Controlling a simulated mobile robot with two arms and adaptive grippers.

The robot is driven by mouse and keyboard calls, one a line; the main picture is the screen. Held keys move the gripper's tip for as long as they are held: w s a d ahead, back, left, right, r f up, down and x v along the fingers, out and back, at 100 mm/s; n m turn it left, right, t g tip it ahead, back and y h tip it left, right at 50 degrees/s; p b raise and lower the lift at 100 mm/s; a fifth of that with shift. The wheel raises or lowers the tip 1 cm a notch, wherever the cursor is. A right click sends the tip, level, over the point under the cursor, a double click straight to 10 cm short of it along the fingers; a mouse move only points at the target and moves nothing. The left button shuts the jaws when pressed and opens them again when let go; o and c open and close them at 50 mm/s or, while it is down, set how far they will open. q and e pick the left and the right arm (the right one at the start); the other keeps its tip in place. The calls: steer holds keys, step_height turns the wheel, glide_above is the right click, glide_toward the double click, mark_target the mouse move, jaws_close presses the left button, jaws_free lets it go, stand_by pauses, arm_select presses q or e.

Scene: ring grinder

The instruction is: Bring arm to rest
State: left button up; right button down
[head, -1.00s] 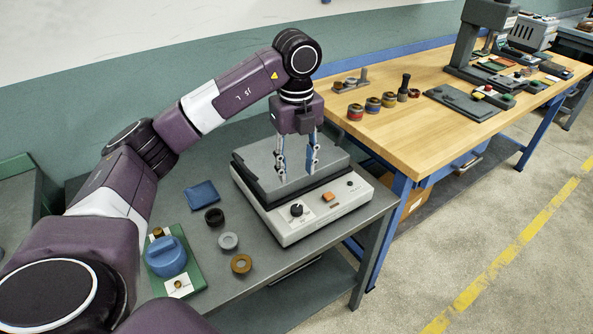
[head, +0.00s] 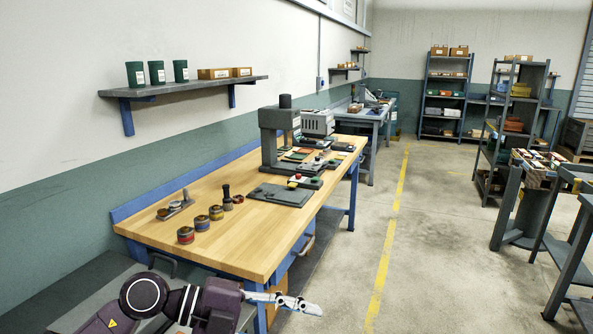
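My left arm (head: 144,294) crosses the bottom left of the head view, bent at its joint. My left gripper (head: 305,304) points right, in front of the wooden table's near end. Its pale fingers are seen from the side and overlap, so I cannot tell whether they are open or shut. Nothing shows in them. The grey grinder bench (head: 70,318) shows only in part at the bottom left. The grinder is not in view. My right gripper is not in view.
The wooden table (head: 240,243) holds several striped rings, a grey plate (head: 281,194) and a dark press (head: 272,140). A wall shelf (head: 190,88) carries green canisters and boxes. Open floor (head: 420,270) with a yellow line lies right. Racks (head: 445,95) stand farther back.

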arm_select(q)
step_height(320, 180, up, 10)
steer(key=w+d+n+t+h, duration=0.1)
steer(key=d+n+t+h, duration=0.1)
steer(key=n+t+h, duration=0.35)
steer(key=w+a+n+t+y, duration=0.5)
steer(key=a+n+t+y, duration=0.2)
steer(key=a+n+t, duration=0.35)
steer(key=s+a+f+n+g+y, duration=0.1)
steer(key=a+f+n+y, duration=0.5)
steer(key=f, duration=0.3)
steer(key=s+a+f+n+y, duration=0.1)
steer(key=a+f+n+y, duration=0.4)
steer(key=f+y, duration=0.25)
steer(key=s+a+f+n+g+h, duration=0.1)
steer(key=s+f+g, duration=0.6)
steer(key=s+f, duration=0.5)
steer(key=s+f+g, duration=0.6)
steer(key=s+f, duration=0.4)
steer(key=s, duration=0.5)
step_height(320, 180, down, 25)
steer(key=s+g, duration=0.1)
steer(key=s+a+f+g, duration=0.1)
steer(key=s+a+f, duration=0.2)
steer(key=s+f, duration=1.3)
steer(key=shift+s+a+f, duration=0.2)
steer(key=shift+s+f, duration=0.2)
steer(key=shift+s, duration=0.35)
